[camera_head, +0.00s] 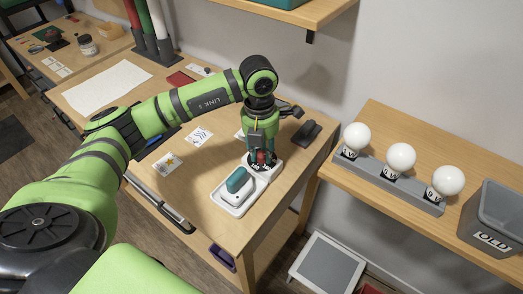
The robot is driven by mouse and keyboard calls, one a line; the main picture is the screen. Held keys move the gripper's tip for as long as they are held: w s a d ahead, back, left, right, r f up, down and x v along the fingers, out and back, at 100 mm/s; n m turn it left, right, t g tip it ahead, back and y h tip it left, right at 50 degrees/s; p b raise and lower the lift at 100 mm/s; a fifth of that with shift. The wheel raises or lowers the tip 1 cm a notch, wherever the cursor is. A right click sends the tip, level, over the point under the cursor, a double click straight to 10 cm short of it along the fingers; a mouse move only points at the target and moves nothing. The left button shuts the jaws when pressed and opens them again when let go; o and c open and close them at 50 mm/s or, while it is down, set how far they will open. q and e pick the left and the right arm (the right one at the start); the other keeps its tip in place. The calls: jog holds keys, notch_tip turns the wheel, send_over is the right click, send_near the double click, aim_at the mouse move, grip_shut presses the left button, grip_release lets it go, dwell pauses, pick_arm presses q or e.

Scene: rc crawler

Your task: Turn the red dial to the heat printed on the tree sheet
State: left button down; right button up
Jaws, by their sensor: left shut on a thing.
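My left arm reaches in from the left, and its gripper (262,156) points down over the far end of a white base. The gripper is shut on the red dial (262,159), which is mostly hidden between the fingers. The dial sits on the white base (226,208), which also bears a teal block-shaped part (238,182) at its near end. The dial's markings are too small and covered to read. Small printed cards lie left of it: one with a yellowish mark (167,164) and one with dark curved lines (198,136). I cannot tell which sheet shows a tree. My right gripper is out of view.
A large blank white sheet (107,87) lies further back on the wooden table. A dark object (306,132) lies near the table's right edge. A shelf on the right bears several bulbs (400,158) in a grey holder and a grey bin (492,222).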

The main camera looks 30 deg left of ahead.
aim_at(261, 153)
pick_arm(q)
jog(key=c, duration=1)
grip_release()
jog(key=shift+w, duration=0.1)
jog(key=r, duration=1.2)
jog(key=shift+a, duration=0.2)
